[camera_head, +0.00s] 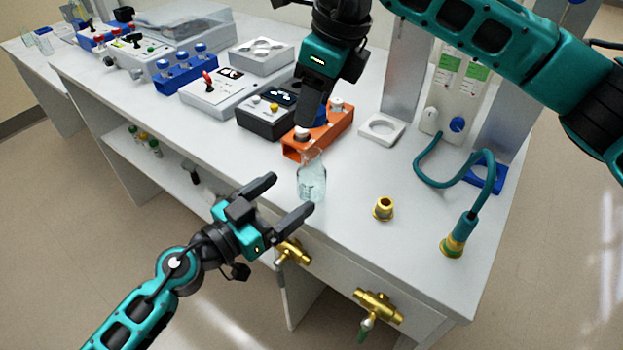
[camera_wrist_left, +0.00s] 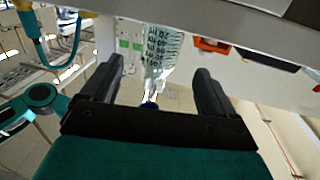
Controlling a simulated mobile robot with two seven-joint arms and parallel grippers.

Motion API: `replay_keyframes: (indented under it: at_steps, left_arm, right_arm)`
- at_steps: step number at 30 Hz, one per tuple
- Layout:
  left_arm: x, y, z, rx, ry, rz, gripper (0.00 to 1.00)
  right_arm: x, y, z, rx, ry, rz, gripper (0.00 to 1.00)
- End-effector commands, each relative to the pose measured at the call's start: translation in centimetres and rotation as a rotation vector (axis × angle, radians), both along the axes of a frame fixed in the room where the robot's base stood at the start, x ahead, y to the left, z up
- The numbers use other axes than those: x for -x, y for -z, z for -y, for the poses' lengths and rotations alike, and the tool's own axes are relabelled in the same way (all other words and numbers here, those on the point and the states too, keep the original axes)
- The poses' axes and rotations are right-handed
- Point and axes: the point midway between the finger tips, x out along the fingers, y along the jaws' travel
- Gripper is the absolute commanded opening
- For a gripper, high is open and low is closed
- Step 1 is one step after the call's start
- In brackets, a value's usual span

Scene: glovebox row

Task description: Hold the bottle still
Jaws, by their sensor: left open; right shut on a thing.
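The clear glass bottle (camera_head: 312,182) stands upright near the table's front edge. It also shows, upside down with graduation marks, in the left wrist view (camera_wrist_left: 160,45), in line with the gap between the fingers. My left gripper (camera_head: 292,196) is open in front of the bottle, its fingers pointing towards it. In the left wrist view my left gripper (camera_wrist_left: 160,78) holds nothing. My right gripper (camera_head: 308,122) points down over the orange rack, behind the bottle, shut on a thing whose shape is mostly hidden.
The orange rack (camera_head: 343,128) stands behind the bottle, beside a black box (camera_head: 265,122). A brass fitting (camera_head: 383,208) and a teal hose (camera_head: 420,170) with a brass end are to the right. Brass valves (camera_head: 377,304) stick out from the table front. Bare tabletop surrounds the fitting.

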Motion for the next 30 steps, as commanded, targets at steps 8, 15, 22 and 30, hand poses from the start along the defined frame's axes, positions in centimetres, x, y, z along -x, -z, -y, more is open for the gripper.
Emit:
replay_keyframes:
  at_steps: [8, 15, 22, 30]
  left_arm:
    - [-3.6, -0.1, 3.6, 0.003, 0.000, 0.001, 0.88]
    - [-5.0, -0.1, 5.0, 0.001, 0.000, 0.000, 0.88]
    - [-5.1, 0.0, 5.1, 0.000, 0.000, 0.000, 0.88]
    - [-5.1, 0.0, 5.1, 0.001, 0.000, -0.001, 0.72]
  right_arm:
    - [0.0, 0.0, 0.0, 0.000, 0.000, 0.000, 0.16]
    - [0.0, 0.0, 0.0, 0.000, 0.000, 0.000, 0.16]
    - [0.0, 0.0, 0.0, 0.000, 0.000, 0.000, 0.16]
    - [0.0, 0.0, 0.0, 0.000, 0.000, 0.000, 0.16]
